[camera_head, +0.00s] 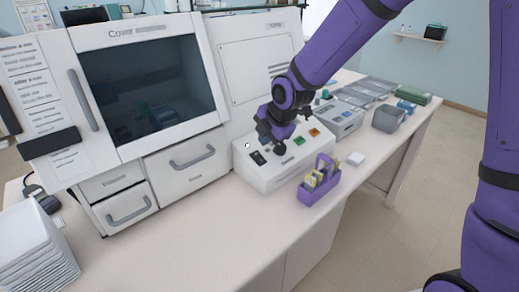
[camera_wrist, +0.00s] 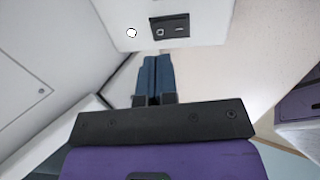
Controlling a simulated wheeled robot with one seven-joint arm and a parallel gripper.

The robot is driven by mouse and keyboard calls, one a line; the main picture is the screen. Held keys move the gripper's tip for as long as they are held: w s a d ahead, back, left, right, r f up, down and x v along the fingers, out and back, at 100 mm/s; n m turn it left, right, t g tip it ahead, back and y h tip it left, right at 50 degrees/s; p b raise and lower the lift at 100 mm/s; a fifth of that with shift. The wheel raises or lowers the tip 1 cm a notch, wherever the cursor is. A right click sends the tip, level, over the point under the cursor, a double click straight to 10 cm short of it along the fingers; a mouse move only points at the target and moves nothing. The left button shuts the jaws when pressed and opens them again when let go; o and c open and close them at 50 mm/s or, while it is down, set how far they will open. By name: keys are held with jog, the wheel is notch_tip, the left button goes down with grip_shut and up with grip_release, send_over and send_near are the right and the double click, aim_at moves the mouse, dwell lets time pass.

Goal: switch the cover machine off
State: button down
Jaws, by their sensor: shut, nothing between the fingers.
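The cover machine (camera_head: 150,32) is a large white cabinet marked "Cover" with a dark window, at the left in the head view. A white control box (camera_head: 262,180) stands at its right on the bench. On the box's left end is a black rocker switch (camera_head: 257,158), which also shows in the wrist view (camera_wrist: 170,27), with a square mark on one half and a bar on the other. A small white round lamp (camera_wrist: 131,33) is beside it. My gripper (camera_head: 279,148) is over the box, close to the switch. Its fingers (camera_wrist: 156,62) are together and empty; contact cannot be told.
Green and orange buttons (camera_head: 314,132) are on the same box. A purple caddy (camera_head: 319,190) with slides stands close in front of it. A grey device (camera_head: 338,116) and trays are further right. White stacked trays (camera_head: 35,250) are at front left. The bench front is clear.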

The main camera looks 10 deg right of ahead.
aim_at(259, 157)
jog(key=shift+x, duration=3.05)
jog(key=shift+w+a+f, duration=0.1)
jog(key=shift+a+f, duration=0.05)
jog(key=shift+s+d, duration=0.5)
jog(key=shift+s, duration=0.2)
